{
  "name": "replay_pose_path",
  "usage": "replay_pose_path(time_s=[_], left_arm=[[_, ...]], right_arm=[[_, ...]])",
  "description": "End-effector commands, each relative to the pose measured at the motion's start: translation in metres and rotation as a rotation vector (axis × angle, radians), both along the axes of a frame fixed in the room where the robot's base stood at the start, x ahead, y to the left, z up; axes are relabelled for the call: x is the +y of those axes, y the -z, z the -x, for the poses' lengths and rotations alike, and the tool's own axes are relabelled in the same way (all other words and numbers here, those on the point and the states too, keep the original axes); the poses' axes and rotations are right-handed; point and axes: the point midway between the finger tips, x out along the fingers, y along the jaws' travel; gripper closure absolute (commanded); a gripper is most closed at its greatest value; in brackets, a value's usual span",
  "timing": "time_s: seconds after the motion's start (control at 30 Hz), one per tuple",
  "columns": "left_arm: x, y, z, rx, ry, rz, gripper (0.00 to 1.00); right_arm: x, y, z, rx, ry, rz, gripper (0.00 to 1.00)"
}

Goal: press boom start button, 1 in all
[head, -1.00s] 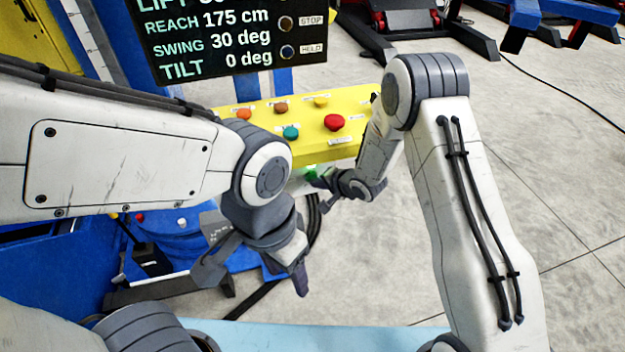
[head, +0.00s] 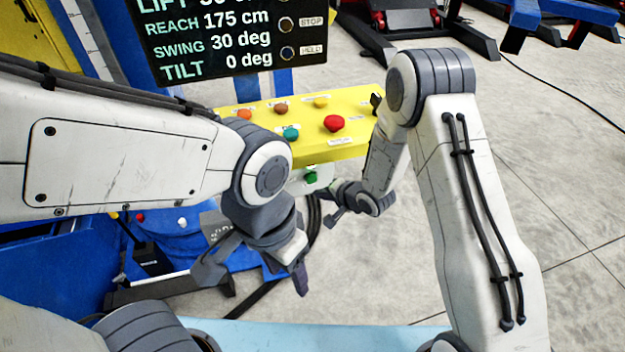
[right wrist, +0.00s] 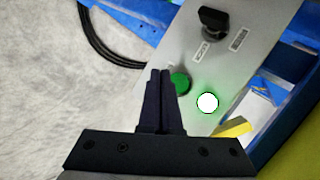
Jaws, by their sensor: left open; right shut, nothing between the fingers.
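A green button (head: 311,178) is on the grey front panel below the yellow console. In the right wrist view the green button (right wrist: 181,82) is partly hidden behind my right fingertips. Beside it a round lamp (right wrist: 207,103) glows white with a green rim. My right gripper (head: 328,200) is shut and empty, just right of and below the green button in the head view. In the right wrist view its fingertips (right wrist: 160,72) overlap the button's left edge; contact cannot be told. The button's label is not readable. My left gripper (head: 252,274) is open and empty, low left of the panel.
The yellow console (head: 350,148) carries a red mushroom button (head: 334,123) and several smaller coloured buttons. A black display (head: 215,40) stands behind it. A black knob (right wrist: 213,18) is on the grey panel. Black cables (right wrist: 95,40) hang beside it. Open floor lies to the right.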

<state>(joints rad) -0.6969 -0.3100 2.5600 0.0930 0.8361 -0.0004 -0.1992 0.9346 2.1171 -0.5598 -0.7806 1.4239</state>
Motion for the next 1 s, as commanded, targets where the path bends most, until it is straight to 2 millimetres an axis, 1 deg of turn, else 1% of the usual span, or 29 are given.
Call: replay_pose_path(time_s=[0.1, 0.3, 1.0], left_arm=[[0.000, -0.001, 0.000, 0.000, 0.000, 0.000, 0.43], [0.000, -0.001, 0.000, 0.000, 0.000, 0.000, 0.43], [0.000, -0.001, 0.000, 0.000, 0.000, 0.000, 0.43]], right_arm=[[-0.004, 0.000, 0.012, 0.002, 0.001, 0.000, 1.00], [-0.008, 0.000, 0.024, -0.001, 0.001, -0.001, 1.00], [-0.008, 0.000, 0.025, -0.001, 0.001, 0.000, 1.00]])
